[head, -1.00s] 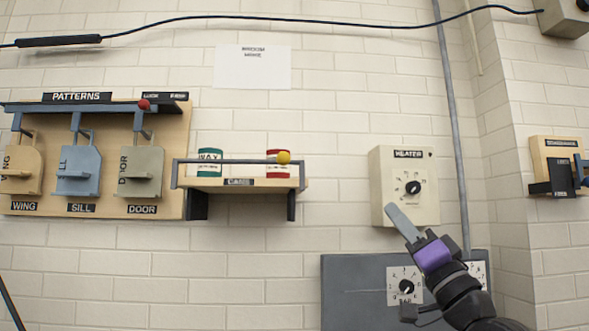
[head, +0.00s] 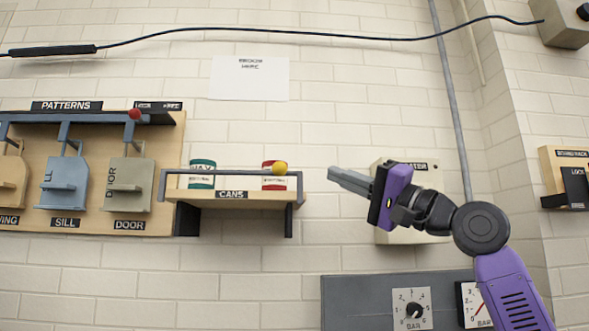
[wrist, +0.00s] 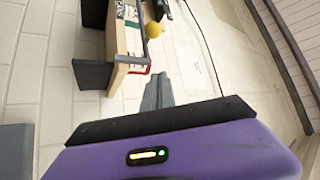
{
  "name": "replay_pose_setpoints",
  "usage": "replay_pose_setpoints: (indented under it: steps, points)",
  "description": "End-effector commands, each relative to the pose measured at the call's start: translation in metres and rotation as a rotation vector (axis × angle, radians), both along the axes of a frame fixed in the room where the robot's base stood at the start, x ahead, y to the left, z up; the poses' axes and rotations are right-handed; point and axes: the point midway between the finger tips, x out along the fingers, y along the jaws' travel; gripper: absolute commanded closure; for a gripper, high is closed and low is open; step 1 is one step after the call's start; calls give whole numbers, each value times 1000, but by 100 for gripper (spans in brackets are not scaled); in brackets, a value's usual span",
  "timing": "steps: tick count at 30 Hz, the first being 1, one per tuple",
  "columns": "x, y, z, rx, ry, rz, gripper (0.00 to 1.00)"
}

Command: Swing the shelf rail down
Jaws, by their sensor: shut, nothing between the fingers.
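The shelf rail (head: 228,173) is a grey bar across the front of the small wooden cans shelf (head: 183,194). It is raised, running in front of the cans, with a yellow knob (head: 279,168) near its right end. The knob also shows in the wrist view (wrist: 153,30), beyond my fingers. A green can (head: 201,176) and a red-and-white can (head: 268,182) stand behind the rail. My gripper (head: 332,175) is shut and empty. Its fingers point left toward the rail's right end, apart from it.
A patterns board (head: 135,222) hangs left of the shelf, with a red knob (head: 134,114) at its top. The heater box (head: 384,232) is partly hidden behind my gripper. A grey panel with dials (head: 350,302) is below. Bare wall lies under the shelf.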

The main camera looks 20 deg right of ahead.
Motion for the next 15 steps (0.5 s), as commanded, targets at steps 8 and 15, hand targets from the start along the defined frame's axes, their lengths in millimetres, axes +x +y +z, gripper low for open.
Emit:
replay_pose_setpoints:
  steps: [8, 15]
  points:
    - [2, 2, 3, -1, -3, -1, 100]
    - [26, 17, 20, -3, -2, 0, 100]
